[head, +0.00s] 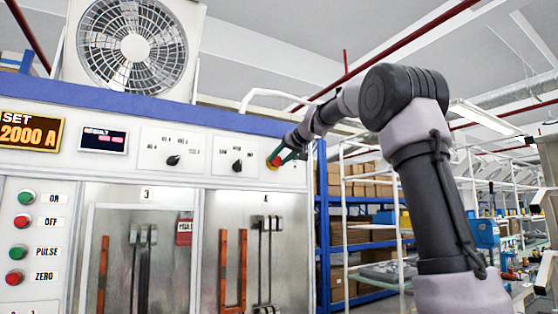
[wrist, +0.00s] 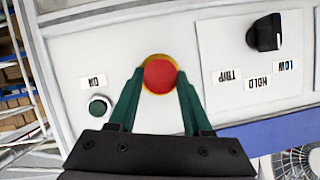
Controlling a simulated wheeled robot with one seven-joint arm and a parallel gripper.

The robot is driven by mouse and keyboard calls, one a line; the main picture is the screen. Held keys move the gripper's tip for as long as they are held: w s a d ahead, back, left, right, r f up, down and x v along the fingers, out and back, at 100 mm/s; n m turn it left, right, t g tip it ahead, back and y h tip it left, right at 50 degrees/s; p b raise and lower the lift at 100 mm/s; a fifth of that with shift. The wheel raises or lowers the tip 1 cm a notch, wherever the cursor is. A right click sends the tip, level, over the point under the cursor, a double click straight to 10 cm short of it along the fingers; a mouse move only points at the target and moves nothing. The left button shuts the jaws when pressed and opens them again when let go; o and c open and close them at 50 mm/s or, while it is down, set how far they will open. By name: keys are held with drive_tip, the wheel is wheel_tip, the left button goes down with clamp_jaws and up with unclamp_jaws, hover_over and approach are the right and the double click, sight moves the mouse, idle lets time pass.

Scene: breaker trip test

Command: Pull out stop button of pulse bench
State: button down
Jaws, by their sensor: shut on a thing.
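The stop button is a round red cap on a yellow ring on the white upper panel of the pulse bench. In the wrist view the stop button (wrist: 160,76) sits between the two green fingers of my gripper (wrist: 160,80), which touch its sides. In the head view my gripper (head: 281,157) is at the right end of the panel (head: 215,140), and the stop button (head: 272,163) is partly covered by it. My gripper is shut on the stop button.
Below the panel are bays with orange bars (head: 243,270). A blue shelf rack (head: 322,230) stands to the right. A fan (head: 133,45) sits on top.

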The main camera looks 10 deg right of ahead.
idle(0.4)
drive_tip(key=shift+s+d, duration=0.25)
drive_tip(key=shift+s, duration=0.6)
drive_tip(key=shift+c, duration=1.5)
unclamp_jaws()
drive_tip(key=v, duration=1)
drive_tip(key=shift+s+d, duration=0.2)
drive_tip(key=shift+s, duration=0.15)
